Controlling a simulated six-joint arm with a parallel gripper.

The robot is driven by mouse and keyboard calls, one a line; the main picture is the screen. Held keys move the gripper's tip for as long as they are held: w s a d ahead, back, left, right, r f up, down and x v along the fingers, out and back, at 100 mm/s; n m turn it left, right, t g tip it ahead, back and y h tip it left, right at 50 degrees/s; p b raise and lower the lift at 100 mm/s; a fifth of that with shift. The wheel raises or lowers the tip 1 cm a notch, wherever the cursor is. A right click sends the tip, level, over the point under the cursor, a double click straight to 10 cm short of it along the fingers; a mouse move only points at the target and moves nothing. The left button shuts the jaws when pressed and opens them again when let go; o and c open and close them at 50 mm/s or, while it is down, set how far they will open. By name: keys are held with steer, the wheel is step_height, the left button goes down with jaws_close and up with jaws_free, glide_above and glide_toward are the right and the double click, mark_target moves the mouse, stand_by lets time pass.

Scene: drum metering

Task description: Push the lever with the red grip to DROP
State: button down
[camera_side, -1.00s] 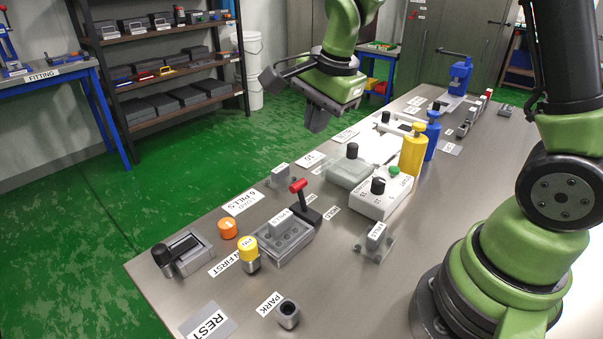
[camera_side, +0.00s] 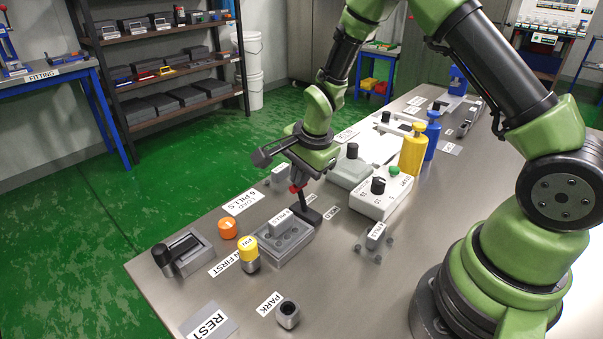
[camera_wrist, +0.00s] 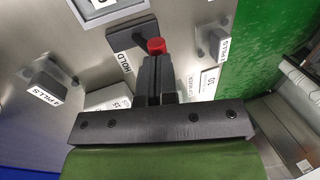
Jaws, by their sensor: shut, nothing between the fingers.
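The lever's red grip (camera_side: 294,188) sits on a dark shaft (camera_side: 303,203) that rises from a dark base block (camera_side: 309,218) and leans left in the side view. My gripper (camera_side: 297,180) is shut and empty, low over the lever, with its fingertips right at the red grip. In the wrist view the red grip (camera_wrist: 156,45) shows just beyond the tips of my gripper (camera_wrist: 157,62). I cannot tell whether they touch. A HOLD label (camera_wrist: 125,64) lies beside the base block (camera_wrist: 124,38). I cannot read a DROP label in either view.
A grey tray with pill wells (camera_side: 283,243) stands in front of the lever. A white box with a dial (camera_side: 380,197) is to the right. A yellow bottle (camera_side: 413,155), an orange cap (camera_side: 228,229) and a yellow PIN knob (camera_side: 247,248) stand nearby.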

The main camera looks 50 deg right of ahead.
steer(key=shift+w+f, duration=0.5)
steer(key=shift+s, duration=0.1)
